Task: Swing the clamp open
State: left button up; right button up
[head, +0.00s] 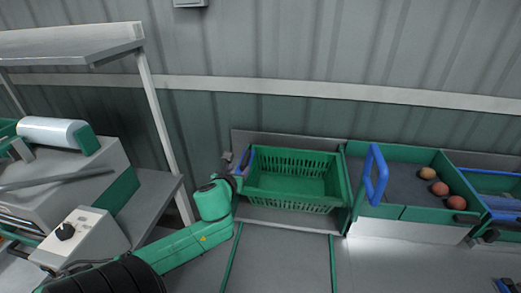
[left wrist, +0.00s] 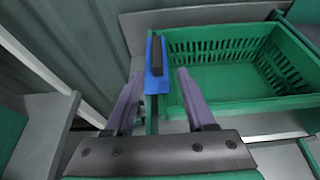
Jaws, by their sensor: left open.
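The clamp (left wrist: 155,62) is a blue plate with a black grip on top, at the left end of the green crate (left wrist: 222,104) in the left wrist view. In the head view a small blue part of the clamp (head: 244,160) shows beside the crate (head: 290,205), partly hidden by my gripper. My left gripper (left wrist: 160,76) is open, its two grey-purple fingers pointing toward the clamp, one to each side of it. In the head view the left gripper (head: 232,170) is at the crate's left end. I cannot tell whether the fingers touch the clamp.
A machine with a white roll (head: 55,132) and a shelf frame post (head: 163,135) stand to the left. A corrugated wall closes the back.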

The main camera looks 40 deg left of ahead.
aim_at(245, 159)
pick_arm(q)
jog(key=shift+w+a+f, duration=0.1)
jog(key=shift+w+a, duration=0.1)
jog(key=shift+w, duration=0.15)
jog(key=w+a, duration=0.1)
jog(key=w+a+f, duration=0.1)
jog(key=shift+w+a+f, duration=0.1)
jog(key=shift+w+a, duration=0.2)
jog(key=shift+a, duration=0.05)
jog(key=x, duration=0.8)
jog(key=shift+w+d+f, duration=0.2)
jog(key=shift+w+f, duration=0.05)
jog(key=shift+s+r, duration=0.1)
grip_shut()
pick_arm(e)
jog(key=s, duration=0.2)
jog(key=shift+s+d+r, duration=0.2)
jog(key=shift+s+d, duration=0.15)
